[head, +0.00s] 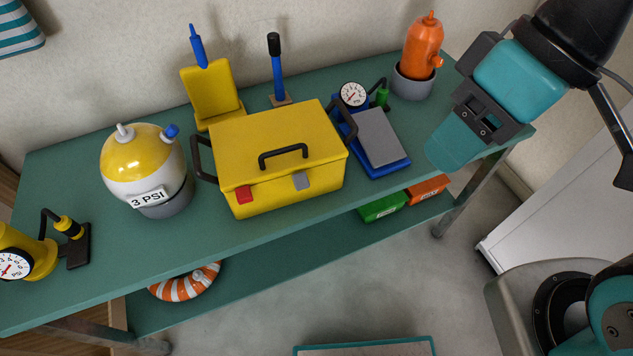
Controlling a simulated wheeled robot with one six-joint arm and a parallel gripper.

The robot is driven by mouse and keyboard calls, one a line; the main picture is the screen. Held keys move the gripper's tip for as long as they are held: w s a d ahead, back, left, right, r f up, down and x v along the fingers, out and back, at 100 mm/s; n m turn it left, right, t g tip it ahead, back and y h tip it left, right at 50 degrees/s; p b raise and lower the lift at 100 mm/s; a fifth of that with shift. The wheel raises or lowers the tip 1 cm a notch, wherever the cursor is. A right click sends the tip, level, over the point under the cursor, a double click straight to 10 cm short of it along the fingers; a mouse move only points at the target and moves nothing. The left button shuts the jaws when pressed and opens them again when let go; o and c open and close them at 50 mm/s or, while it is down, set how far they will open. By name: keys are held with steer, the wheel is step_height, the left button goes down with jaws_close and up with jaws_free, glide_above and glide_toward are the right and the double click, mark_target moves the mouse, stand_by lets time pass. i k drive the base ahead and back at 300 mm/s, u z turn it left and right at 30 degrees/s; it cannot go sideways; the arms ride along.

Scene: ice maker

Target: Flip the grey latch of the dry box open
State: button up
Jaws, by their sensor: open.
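The yellow dry box (275,135) stands upright on the green table, with its lid shut. Its front bears a red latch (243,195) at the left and a grey latch (301,181) at the right. The grey latch lies against the front below the lid edge. A black handle (283,155) sits on the lid. My gripper (452,150) is at the right, above the table's right part, well apart from the box and to the right of the grey latch. It is open, and nothing shows in it.
A blue device with a grey plate (380,137) stands right of the box. A yellow-white 3 PSI tank (145,165) stands left. Behind are a yellow stand (211,90) and a blue-handled tool (277,75). The table edge (235,235) in front of the box is clear.

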mark_target(301, 180)
steer(key=z, duration=2.1)
steer(key=k, duration=1.55)
steer(key=u, duration=2.1)
